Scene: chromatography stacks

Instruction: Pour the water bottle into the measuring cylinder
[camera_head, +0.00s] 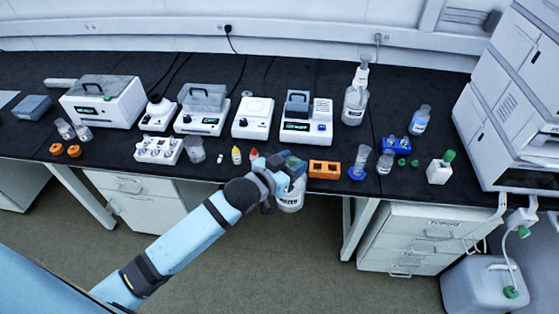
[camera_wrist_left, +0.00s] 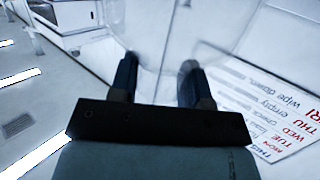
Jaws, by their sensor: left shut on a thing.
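My left gripper (camera_head: 285,186) is at the front edge of the bench, shut on a clear bottle with a pale label, which I take as the water bottle (camera_head: 291,203). The arm and gripper partly cover the bottle. In the left wrist view the two dark fingers (camera_wrist_left: 158,85) stand on either side of the clear bottle wall (camera_wrist_left: 152,45). The measuring cylinder (camera_head: 362,155), clear with a blue foot, stands on the bench to the right of the gripper, beyond the orange rack. The bottle is apart from it. I cannot tell the water level. My right gripper is not in view.
An orange rack (camera_head: 324,169) stands between gripper and cylinder. A beaker (camera_head: 385,162) and a blue rack (camera_head: 396,145) stand right of the cylinder. A wash bottle (camera_head: 355,105) stands behind. Small red and yellow bottles stand left of the gripper.

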